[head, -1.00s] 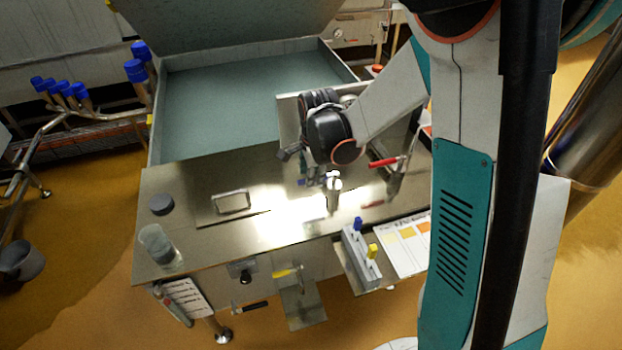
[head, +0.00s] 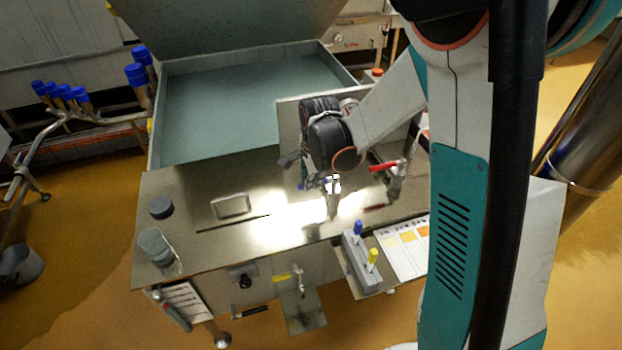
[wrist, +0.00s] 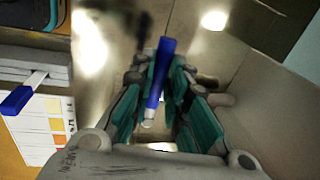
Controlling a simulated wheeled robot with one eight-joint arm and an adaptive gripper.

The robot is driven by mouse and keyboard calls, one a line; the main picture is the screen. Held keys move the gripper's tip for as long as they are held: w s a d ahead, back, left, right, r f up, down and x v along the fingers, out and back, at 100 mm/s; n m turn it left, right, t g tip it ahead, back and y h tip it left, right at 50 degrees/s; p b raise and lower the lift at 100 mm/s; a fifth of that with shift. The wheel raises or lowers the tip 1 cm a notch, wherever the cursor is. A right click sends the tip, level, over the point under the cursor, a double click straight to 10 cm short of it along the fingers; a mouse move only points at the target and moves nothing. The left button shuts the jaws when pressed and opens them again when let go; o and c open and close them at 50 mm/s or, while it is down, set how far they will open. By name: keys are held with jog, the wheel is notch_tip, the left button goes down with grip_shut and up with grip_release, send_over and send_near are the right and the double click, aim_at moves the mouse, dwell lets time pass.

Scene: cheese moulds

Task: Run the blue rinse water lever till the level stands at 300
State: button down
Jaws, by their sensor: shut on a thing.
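The blue rinse water lever (wrist: 160,75) shows in the wrist view as a long blue handle with a pale end. It lies between the teal finger pads of my gripper (wrist: 157,72), which is shut on it. In the head view my gripper (head: 318,184) is over the right part of the metal bench, beside a bright upright tap (head: 333,190). The wrist hides most of the lever there. I cannot make out a level reading or a 300 mark in either view.
A red lever (head: 384,166) stands close to the right of my gripper. A grey block (head: 358,262) with blue and yellow handles and a colour chart (head: 408,246) are at the bench's front right. A clear beaker (head: 155,244) stands front left. A large vat (head: 250,100) is behind.

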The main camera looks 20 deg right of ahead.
jog(key=shift+s+d+n+g+y, duration=0.1)
jog(key=shift+s+d+n+y, duration=0.25)
jog(key=shift+s+n, duration=0.8)
jog(key=shift+s+d+n+g+y, duration=0.15)
jog(key=shift+s+d+n, duration=0.3)
jog(key=shift+n, duration=1.25)
jog(key=shift+s+d+n+g+y, duration=0.1)
jog(key=shift+s+d+n+y, duration=0.25)
jog(key=shift+s+n, duration=0.75)
jog(key=shift+w+d+n, duration=0.1)
jog(key=shift+w+n, duration=0.2)
jog(key=shift+n, duration=0.05)
jog(key=c, duration=1.6)
grip_release()
jog(key=shift+o, duration=0.2)
jog(key=shift+r, duration=0.1)
notch_tip(320, 180, up, 12)
jog(key=s+d, duration=0.1)
jog(key=shift+s+d+f, duration=0.2)
jog(key=shift+s+d, duration=0.1)
